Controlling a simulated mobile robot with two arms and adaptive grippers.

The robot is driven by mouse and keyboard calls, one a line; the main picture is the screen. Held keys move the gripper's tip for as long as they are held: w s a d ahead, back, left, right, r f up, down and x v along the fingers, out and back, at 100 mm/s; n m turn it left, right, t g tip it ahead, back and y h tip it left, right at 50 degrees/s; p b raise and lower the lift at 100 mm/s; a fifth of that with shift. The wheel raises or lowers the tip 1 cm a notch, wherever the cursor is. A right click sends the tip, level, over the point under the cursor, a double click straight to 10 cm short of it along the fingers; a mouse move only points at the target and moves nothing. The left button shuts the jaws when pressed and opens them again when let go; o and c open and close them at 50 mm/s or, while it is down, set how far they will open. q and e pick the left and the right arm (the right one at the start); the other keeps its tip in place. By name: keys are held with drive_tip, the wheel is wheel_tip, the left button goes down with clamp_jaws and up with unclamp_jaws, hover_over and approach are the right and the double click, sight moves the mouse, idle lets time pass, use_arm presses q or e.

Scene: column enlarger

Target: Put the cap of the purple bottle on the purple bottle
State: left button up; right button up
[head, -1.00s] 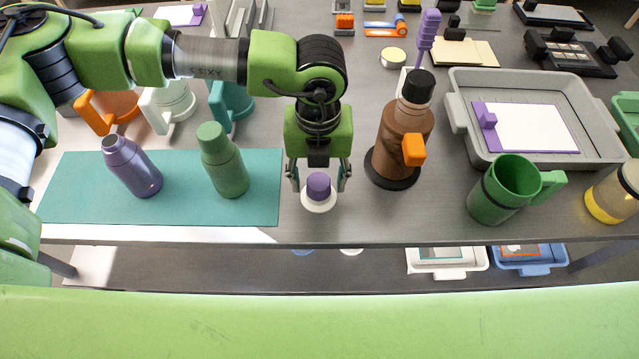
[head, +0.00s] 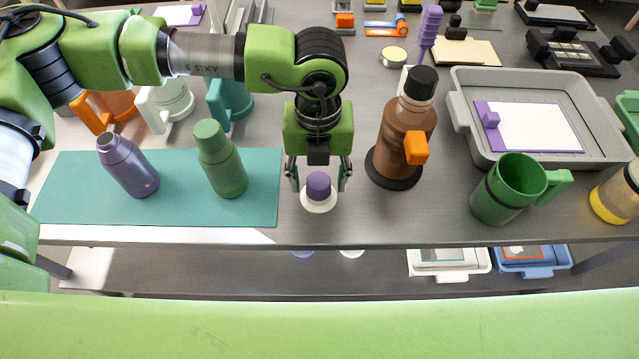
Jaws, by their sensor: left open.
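The purple bottle (head: 127,165) stands without a cap on the left part of the teal mat (head: 75,207). The purple cap (head: 318,185) sits on a small round white stand (head: 318,204) near the table's front edge, right of the mat. My left gripper (head: 318,184) points down with its fingers open, one on each side of the cap. I cannot tell whether the fingers touch it. My right gripper is not in view.
A capped green bottle (head: 221,160) stands on the mat between the purple bottle and the cap. A brown bottle (head: 405,135) with an orange clip is close to the right of my gripper. Farther right are a green mug (head: 508,190) and a grey tray (head: 462,112).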

sight(319, 181)
use_arm(q)
drive_tip(key=shift+c, duration=0.4)
drive_tip(key=c, duration=1.3)
drive_tip(key=shift+c, duration=0.2)
drive_tip(key=shift+r, duration=0.5)
drive_tip(key=shift+r+p, duration=0.75)
drive_tip(key=shift+r, duration=1.5)
